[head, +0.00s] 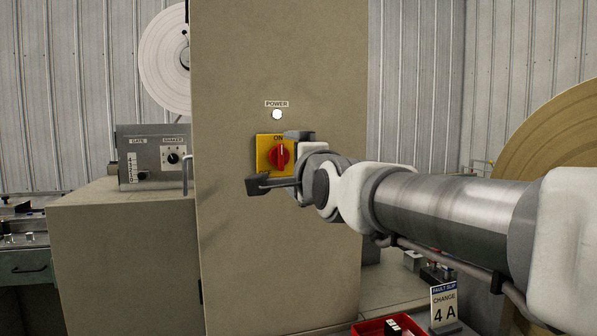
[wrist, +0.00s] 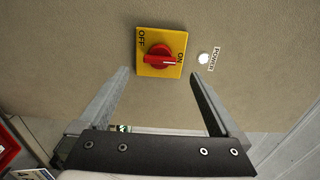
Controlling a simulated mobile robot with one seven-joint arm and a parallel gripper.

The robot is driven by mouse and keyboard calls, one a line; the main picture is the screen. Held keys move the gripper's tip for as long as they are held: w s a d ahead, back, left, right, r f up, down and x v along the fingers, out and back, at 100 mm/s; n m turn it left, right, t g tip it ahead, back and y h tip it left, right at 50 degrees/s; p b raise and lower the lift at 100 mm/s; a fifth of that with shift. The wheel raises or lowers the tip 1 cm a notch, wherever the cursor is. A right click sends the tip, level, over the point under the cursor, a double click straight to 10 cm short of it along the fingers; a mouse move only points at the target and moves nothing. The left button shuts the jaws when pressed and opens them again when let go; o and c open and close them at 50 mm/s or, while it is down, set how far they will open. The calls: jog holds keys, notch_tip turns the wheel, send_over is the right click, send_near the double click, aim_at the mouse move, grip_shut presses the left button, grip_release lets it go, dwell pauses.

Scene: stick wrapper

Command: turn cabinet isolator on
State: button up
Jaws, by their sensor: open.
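The cabinet isolator is a red rotary knob (head: 279,155) on a yellow plate (head: 262,143) on the beige cabinet front. In the wrist view the red knob (wrist: 158,57) has its white mark pointing to ON, away from OFF. In the head view the mark points up to ON. My gripper (head: 278,161) is in front of the plate with its fingers apart. In the wrist view my gripper (wrist: 159,73) is open and empty, its fingers to either side of the knob and apart from it. The finger and wrist hide part of the plate in the head view.
A bright white POWER lamp (head: 277,114) sits above the plate. A grey control box (head: 153,156) stands on a lower beige cabinet to the left. A red tray (head: 388,326) and a fault slip card (head: 444,307) are low, below my arm.

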jog(key=v, duration=1)
jog(key=shift+s, duration=0.35)
jog(key=shift+d, duration=0.1)
jog(key=s+d+f+n+g+h, duration=0.2)
jog(key=s+d+f+n+g, duration=0.3)
jog(key=f, duration=0.5)
jog(key=s+d+f+n+g+h, duration=0.1)
jog(key=s+d+f+n+g, duration=0.2)
jog(key=s+f+n, duration=0.45)
jog(key=s+d+f+n+g+h, duration=0.25)
jog(key=s+d+f+g, duration=0.2)
jog(key=f, duration=0.65)
notch_tip(320, 180, up, 15)
jog(key=p, duration=1.6)
jog(key=shift+w+a+r+t, duration=0.2)
jog(key=shift+w+a+t, duration=0.05)
jog(key=shift+a+t, duration=0.15)
jog(key=shift+y, duration=0.25)
